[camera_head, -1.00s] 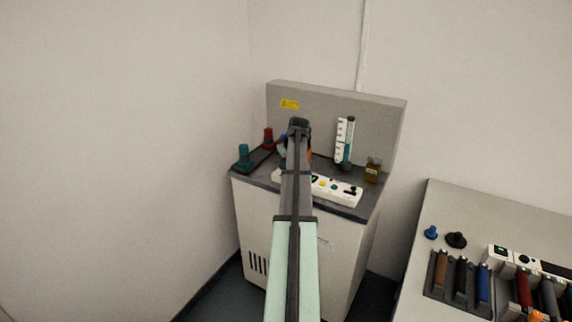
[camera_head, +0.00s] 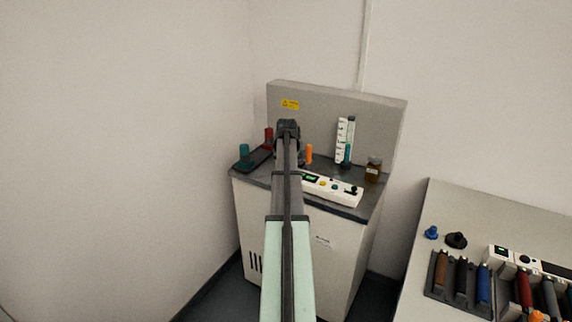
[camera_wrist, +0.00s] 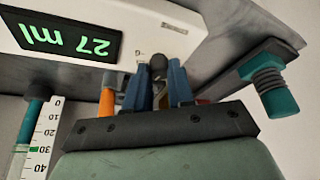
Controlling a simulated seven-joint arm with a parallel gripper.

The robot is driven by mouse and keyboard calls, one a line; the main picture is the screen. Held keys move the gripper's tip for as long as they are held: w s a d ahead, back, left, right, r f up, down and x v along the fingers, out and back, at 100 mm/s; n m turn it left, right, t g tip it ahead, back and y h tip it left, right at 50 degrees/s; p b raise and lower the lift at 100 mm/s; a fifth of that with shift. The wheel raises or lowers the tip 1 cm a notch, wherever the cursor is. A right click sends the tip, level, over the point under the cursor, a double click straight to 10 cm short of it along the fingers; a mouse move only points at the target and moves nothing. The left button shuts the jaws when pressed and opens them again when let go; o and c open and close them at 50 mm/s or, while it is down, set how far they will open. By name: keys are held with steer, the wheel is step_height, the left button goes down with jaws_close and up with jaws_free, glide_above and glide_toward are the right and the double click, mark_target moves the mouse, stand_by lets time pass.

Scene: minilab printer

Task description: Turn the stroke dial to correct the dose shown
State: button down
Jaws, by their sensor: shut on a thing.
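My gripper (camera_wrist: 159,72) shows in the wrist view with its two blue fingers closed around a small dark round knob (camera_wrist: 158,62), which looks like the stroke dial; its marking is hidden. In the head view my gripper's black end (camera_head: 288,127) is over the left part of the machine top, and the fingertips and dial are hidden. The display (camera_wrist: 68,33) appears upside down in the wrist view and reads 27 ml in green. A white graduated scale (camera_wrist: 42,140) at lower left has a green mark at 30. The scale also stands at the machine's back in the head view (camera_head: 341,142).
An orange upright piece (camera_head: 309,154) stands right of my gripper. Teal (camera_head: 244,153) and red (camera_head: 269,136) capped items stand at left on a dark tray. A white button panel (camera_head: 343,193) lies along the front. An amber jar (camera_head: 374,169) stands at right.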

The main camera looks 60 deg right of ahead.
steer(key=shift+m, duration=0.5)
steer(key=c, duration=1)
jaws_free()
steer(key=v, duration=1.4)
steer(key=shift+w+a, duration=0.15)
steer(key=shift+w, duration=0.1)
